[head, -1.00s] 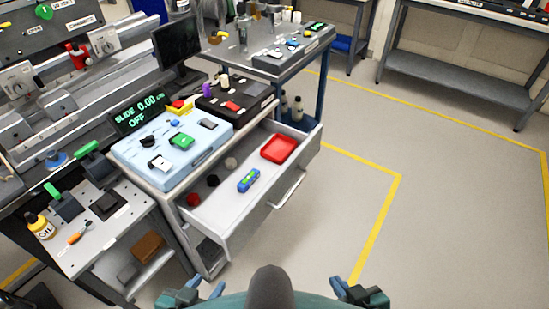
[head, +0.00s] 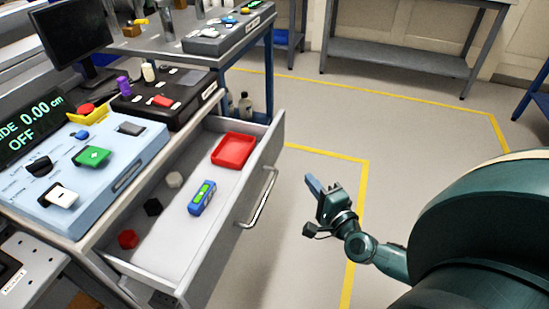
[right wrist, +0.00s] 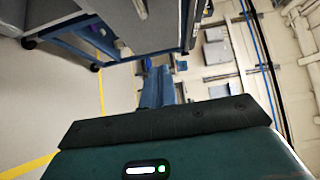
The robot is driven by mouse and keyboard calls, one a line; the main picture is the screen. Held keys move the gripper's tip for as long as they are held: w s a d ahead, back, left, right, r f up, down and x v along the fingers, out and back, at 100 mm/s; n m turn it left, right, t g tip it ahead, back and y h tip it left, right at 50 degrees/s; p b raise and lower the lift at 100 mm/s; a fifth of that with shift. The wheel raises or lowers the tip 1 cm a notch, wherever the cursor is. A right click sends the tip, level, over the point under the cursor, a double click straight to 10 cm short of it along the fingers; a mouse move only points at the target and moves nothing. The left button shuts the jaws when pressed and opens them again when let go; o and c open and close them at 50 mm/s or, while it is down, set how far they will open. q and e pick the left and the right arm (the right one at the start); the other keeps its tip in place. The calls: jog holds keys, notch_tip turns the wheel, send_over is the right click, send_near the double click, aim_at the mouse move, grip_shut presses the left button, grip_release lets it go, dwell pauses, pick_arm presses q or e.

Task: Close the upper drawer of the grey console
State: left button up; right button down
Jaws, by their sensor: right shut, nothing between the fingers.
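The upper drawer (head: 202,247) of the grey console (head: 85,240) is pulled well out. Its bar handle (head: 262,196) is on the front panel, facing right. Inside lie a red tray (head: 234,137), a blue device with a green screen (head: 202,198), and small red, black and grey pieces. My right gripper (head: 315,188) is to the right of the handle, apart from it, and empty; its fingers are together. In the right wrist view the closed fingers (right wrist: 158,88) point away from the camera. My left gripper is out of view.
A light-blue control box (head: 90,165) and a black box (head: 165,95) stand on the console top. A second table (head: 215,55) with bottles below is behind. Open floor with yellow lines lies right of the drawer.

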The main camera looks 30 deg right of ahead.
jog(key=w, duration=0.1)
send_near(272, 146)
jog(key=w+d, duration=0.3)
jog(key=w, duration=0.1)
jog(key=shift+w+a+f+b, duration=0.25)
jog(key=shift+w+a+b, duration=0.05)
jog(key=shift+w+a, duration=0.45)
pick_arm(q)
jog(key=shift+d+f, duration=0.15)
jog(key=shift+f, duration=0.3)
pick_arm(e)
jog(key=shift+w+a, duration=0.35)
